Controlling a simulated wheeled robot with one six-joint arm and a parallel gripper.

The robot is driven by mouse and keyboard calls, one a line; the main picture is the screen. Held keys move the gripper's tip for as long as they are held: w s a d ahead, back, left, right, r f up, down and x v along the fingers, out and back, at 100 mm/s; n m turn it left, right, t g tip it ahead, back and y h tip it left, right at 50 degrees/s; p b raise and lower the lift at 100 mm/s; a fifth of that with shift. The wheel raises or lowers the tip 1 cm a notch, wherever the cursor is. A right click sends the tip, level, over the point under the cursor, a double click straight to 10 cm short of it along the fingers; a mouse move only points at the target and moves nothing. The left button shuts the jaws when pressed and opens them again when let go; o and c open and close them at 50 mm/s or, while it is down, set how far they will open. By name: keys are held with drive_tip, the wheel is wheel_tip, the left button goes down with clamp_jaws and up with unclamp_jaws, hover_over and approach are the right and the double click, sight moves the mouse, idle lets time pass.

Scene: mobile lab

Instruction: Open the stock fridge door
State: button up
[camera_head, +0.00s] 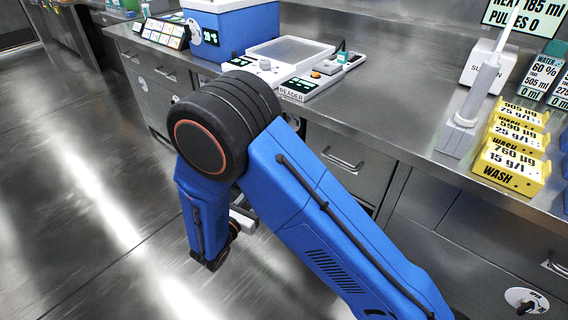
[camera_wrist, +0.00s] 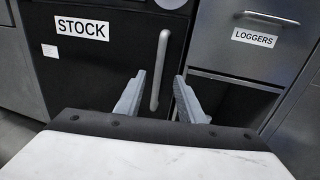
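The stock fridge door (camera_wrist: 85,75) is a black panel with a white STOCK label, at the left and middle of the wrist view. It looks shut. Its handle (camera_wrist: 160,70) is a pale upright bar near the door's right edge. My gripper (camera_wrist: 159,76) is open, with its two grey fingers pointing at the door. The handle appears between the fingertips in the picture, its lower end showing in the gap; I cannot tell whether they reach around it. No contact shows. In the head view my arm hides the fridge front and most of the gripper.
A grey drawer labelled LOGGERS (camera_wrist: 250,35), with a bar handle, is right of the fridge. A steel counter (camera_head: 400,110) runs above, carrying a blue box (camera_head: 235,30), a reader (camera_head: 290,70) and yellow wash blocks (camera_head: 512,165). The floor (camera_head: 80,200) at left is clear.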

drive_tip(key=x, duration=1.6)
drive_tip(key=shift+w, duration=0.3)
drive_tip(key=shift+d, duration=0.1)
clamp_jaws()
